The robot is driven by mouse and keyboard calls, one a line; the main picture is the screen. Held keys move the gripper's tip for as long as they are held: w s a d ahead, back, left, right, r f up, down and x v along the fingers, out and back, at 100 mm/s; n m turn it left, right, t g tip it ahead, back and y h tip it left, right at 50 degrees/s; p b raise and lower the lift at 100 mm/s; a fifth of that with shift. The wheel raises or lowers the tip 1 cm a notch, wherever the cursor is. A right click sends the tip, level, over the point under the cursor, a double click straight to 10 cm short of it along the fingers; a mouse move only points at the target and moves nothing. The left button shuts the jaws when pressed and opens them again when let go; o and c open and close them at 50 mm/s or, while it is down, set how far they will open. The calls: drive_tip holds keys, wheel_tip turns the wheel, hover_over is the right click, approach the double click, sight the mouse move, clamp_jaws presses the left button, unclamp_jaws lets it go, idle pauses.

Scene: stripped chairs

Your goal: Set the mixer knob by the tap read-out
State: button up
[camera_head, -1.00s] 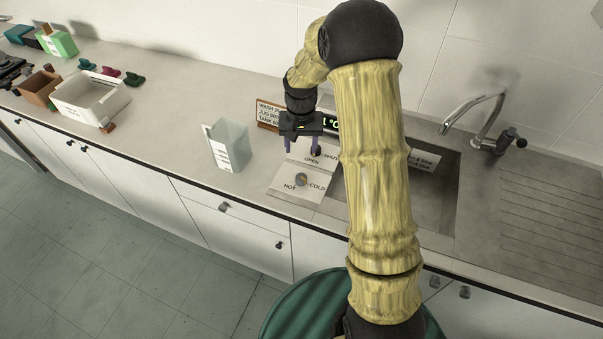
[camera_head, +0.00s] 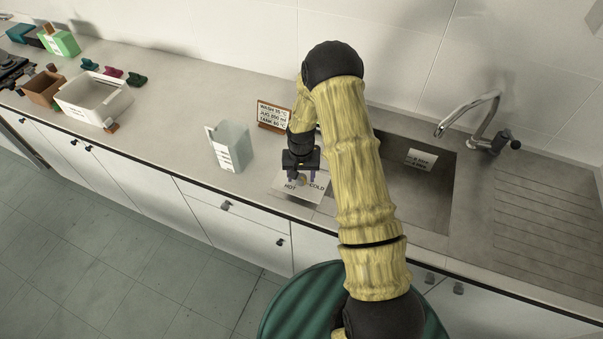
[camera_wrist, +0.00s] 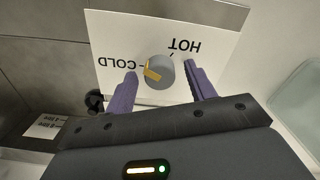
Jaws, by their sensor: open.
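The mixer knob (camera_wrist: 158,73) is a round grey dial with a yellow pointer mark, on a white plate (camera_wrist: 120,35) lettered HOT and COLD. In the wrist view the pointer is turned toward the COLD side. The knob (camera_head: 301,181) also shows in the head view, partly covered by my gripper. My gripper (camera_wrist: 160,85) is open, its two purple fingers on either side of the knob; contact cannot be told. In the head view my gripper (camera_head: 299,178) is over the plate. The tap read-out is hidden behind my arm.
A sign (camera_head: 273,115) with wash, jug and tank temperatures stands behind. A clear jug (camera_head: 232,146) stands left of the plate. The sink (camera_head: 420,195) and tap (camera_head: 470,115) are to the right.

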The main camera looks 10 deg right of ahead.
drive_tip(key=c, duration=1)
drive_tip(key=shift+f+m+b, duration=0.1)
drive_tip(key=shift+m+b, duration=0.2)
drive_tip(key=shift+b, duration=0.1)
drive_tip(key=m+b, duration=0.3)
drive_tip(key=m, duration=0.1)
drive_tip(key=shift+f, duration=0.1)
drive_tip(key=m+b, duration=0.1)
drive_tip(key=m, duration=0.1)
drive_tip(key=shift+m, duration=0.4)
drive_tip(key=shift+m+b, duration=0.3)
drive_tip(key=shift+m, duration=1.6)
drive_tip(key=shift+r, duration=0.2)
